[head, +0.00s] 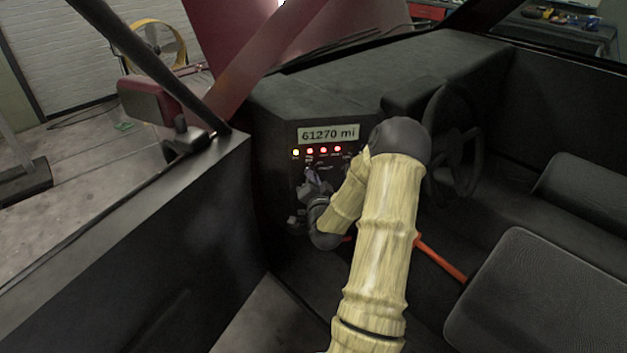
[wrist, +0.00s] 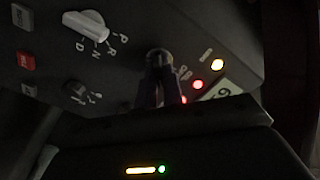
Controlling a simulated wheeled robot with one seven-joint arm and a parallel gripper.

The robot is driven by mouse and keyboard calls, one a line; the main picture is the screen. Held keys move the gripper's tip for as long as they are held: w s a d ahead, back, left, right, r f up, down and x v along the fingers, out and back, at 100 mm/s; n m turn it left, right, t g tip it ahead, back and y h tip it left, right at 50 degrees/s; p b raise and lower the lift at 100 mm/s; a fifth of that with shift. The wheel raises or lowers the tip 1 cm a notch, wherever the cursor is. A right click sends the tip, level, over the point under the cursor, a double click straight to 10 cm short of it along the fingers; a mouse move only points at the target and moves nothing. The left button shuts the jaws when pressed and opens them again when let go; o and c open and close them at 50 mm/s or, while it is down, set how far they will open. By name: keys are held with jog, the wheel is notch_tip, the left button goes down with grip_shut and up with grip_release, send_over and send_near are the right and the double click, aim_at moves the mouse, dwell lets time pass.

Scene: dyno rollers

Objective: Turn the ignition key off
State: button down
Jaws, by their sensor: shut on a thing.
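My gripper (head: 313,183) reaches to the dash panel (head: 349,160) in the head view, below the warning lights. In the wrist view my gripper (wrist: 160,80) is seen close up, its two dark fingers shut on a dark round-topped piece, the ignition key (wrist: 158,57), at the panel. The fingers and the dim light hide most of the key, and I cannot read its exact turn angle. The odometer display (head: 329,134) is lit and reads 61270 mi. A yellow and several red warning lights (head: 310,151) glow below it; some also show in the wrist view (wrist: 197,84).
A white gear selector knob (wrist: 87,28) marked P, R, N, D, a red button (wrist: 25,62) and a small dark knob (wrist: 76,90) sit near the key. The steering wheel (head: 455,142) is right of my arm. An orange-red lever (head: 440,257) is low behind it. The door (head: 150,235) is left.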

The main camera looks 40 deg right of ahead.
jog(key=shift+n+b, duration=0.3)
jog(key=shift+a+n+b, duration=0.2)
jog(key=shift+n+b, duration=3.25)
jog(key=shift+n, duration=0.75)
jog(key=c, duration=1.5)
grip_release()
jog(key=shift+r, duration=0.1)
